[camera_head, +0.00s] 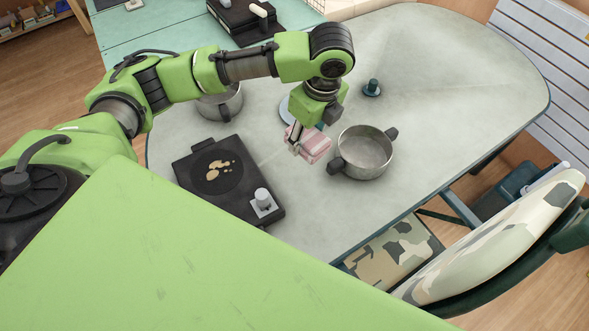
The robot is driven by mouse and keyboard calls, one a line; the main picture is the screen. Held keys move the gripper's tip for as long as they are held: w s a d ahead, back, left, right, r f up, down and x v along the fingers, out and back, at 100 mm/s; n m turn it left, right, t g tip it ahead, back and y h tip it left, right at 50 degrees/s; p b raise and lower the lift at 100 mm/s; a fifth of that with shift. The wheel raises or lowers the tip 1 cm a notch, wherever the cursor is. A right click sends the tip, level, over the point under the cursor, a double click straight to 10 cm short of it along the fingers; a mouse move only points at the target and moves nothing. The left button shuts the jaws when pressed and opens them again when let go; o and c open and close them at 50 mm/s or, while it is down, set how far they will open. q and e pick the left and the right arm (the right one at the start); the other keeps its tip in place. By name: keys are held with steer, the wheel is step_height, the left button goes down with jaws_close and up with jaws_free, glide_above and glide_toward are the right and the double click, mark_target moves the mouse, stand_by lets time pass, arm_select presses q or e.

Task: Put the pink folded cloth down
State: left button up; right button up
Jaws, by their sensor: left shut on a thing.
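The pink folded cloth (316,148) has pale stripes and is in the jaws of my left gripper (299,146). The left gripper points down and is shut on the cloth's left side. The cloth is over the grey table (440,70), just left of a metal pot. I cannot tell whether it touches the table top or hangs a little above it. My right gripper is not in view.
The two-handled pot (364,152) stands close to the cloth's right. A black hot plate (227,180) with food bits is at left. Another pot (222,104) and a plate (288,108) are partly behind my arm. A small dark-green object (372,88) stands behind. The right table area is clear.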

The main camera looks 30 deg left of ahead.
arm_select(q)
step_height(320, 180, down, 5)
steer(key=w+a+m+t+b, duration=0.1)
steer(key=w+a+m, duration=0.15)
steer(key=m, duration=0.55)
steer(key=m+h+b, duration=0.2)
steer(key=m, duration=0.6)
glide_above(294, 170)
step_height(294, 170, down, 7)
steer(key=f, duration=0.5)
steer(key=shift+s+f+p, duration=0.25)
steer(key=shift+s+p, duration=0.05)
step_height(294, 170, down, 4)
steer(key=shift+r, duration=0.1)
steer(key=shift+f, duration=0.45)
steer(key=shift+f, duration=0.1)
steer(key=o, duration=1)
